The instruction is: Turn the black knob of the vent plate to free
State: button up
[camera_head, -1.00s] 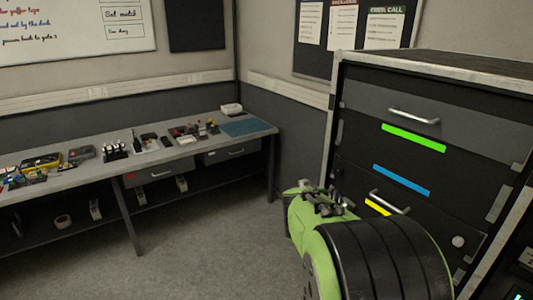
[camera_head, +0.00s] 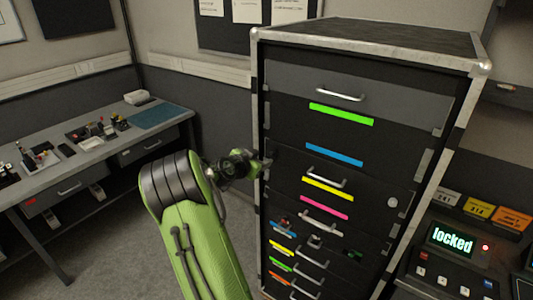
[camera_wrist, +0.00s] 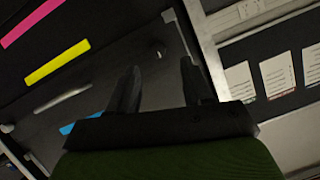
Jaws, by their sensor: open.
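I cannot make out a vent plate or its black knob in either view. A tall black rack cabinet (camera_head: 350,85) with metal edges stands at the centre right of the head view. Small fittings (camera_head: 315,241) sit on its lower front, too small to tell apart. My gripper (camera_head: 263,163) is at the cabinet's left front edge, partly hidden by my own wrist. In the wrist view my gripper (camera_wrist: 158,82) shows two dark fingers spread apart with nothing between them. Beyond them is a dark panel with a yellow strip (camera_wrist: 57,62). I cannot tell if the fingers touch the cabinet.
A workbench (camera_head: 92,150) with tools stands on the left. A console (camera_head: 447,260) with a display reading "locked" is at the lower right. Drawer handles (camera_head: 340,96) protrude from the cabinet front. Grey floor (camera_head: 105,240) is clear between bench and cabinet.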

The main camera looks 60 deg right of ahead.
aim_at(271, 155)
jog(key=x, duration=0.3)
jog(key=p+x, duration=0.1)
jog(key=x, duration=0.1)
jog(key=shift+s+d+r, duration=0.1)
jog(key=shift+s+d, duration=0.15)
jog(key=shift+w+d+f, duration=0.1)
jog(key=shift+d+f, duration=0.15)
jog(key=shift+d, duration=0.2)
grip_shut()
